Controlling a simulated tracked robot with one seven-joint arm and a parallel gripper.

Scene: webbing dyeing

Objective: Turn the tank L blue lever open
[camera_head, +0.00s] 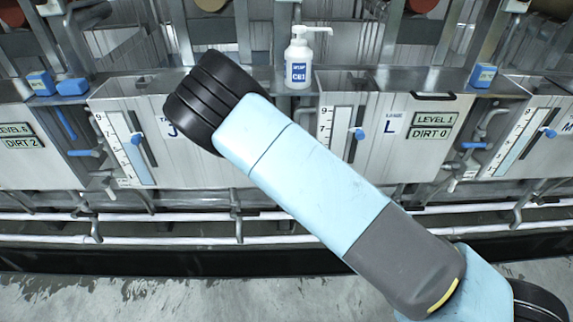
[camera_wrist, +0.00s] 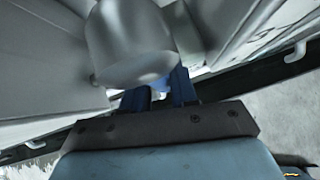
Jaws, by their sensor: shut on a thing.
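Tank L (camera_head: 420,163) is the metal tank right of centre in the head view, marked by a white L label (camera_head: 392,124). A blue lever (camera_head: 473,145) sticks out beside its right side, roughly level. My gripper (camera_wrist: 158,94) shows in the wrist view, with dark blue fingers closed around a brighter blue piece (camera_wrist: 160,84), a lever by its look. A rounded grey metal body hides most of that piece. I cannot tell from the wrist view which tank it belongs to. In the head view my arm hides the gripper.
A white pump bottle (camera_head: 298,58) stands on the ledge above the tanks. A blue knob (camera_head: 360,133) sits on tank L's level gauge. Pipes (camera_head: 150,240) run low along the tanks. The wet floor (camera_head: 190,298) in front is clear.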

